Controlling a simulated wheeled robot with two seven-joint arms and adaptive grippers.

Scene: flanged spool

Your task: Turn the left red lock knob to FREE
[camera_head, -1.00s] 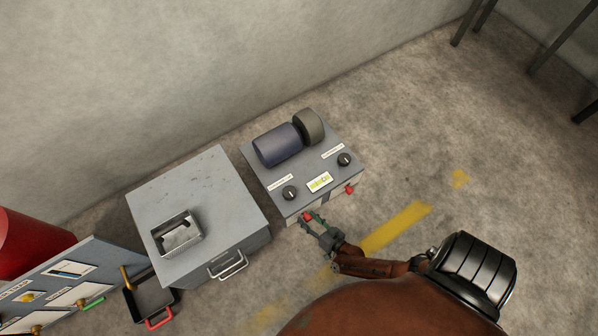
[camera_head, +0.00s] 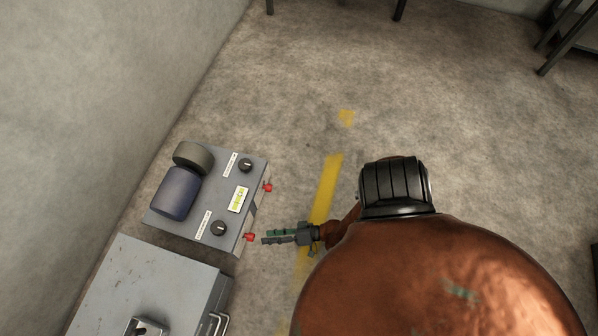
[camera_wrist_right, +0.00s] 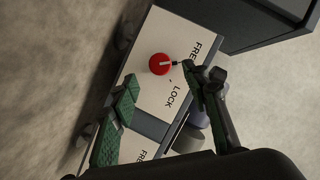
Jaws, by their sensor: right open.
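The left red lock knob (camera_head: 250,237) is on the front face of the grey spool box (camera_head: 246,215), at the end nearest the grey cabinet. In the right wrist view the red knob (camera_wrist_right: 159,65) is round with a white mark pointing right. FREE is printed to its upper right and LOCK to its lower right. My right gripper (camera_head: 265,238) is open and empty, fingers pointed at this knob. In the wrist view its fingertips (camera_wrist_right: 160,75) lie to either side of the knob; contact cannot be told. My left gripper is not in view.
A second red knob (camera_head: 267,188) is farther along the same face. Two black dials (camera_head: 219,229), a yellow-green label (camera_head: 238,200) and a blue cylinder (camera_head: 177,193) are on top. A grey cabinet (camera_head: 150,285) stands beside the box. The floor to the right is open.

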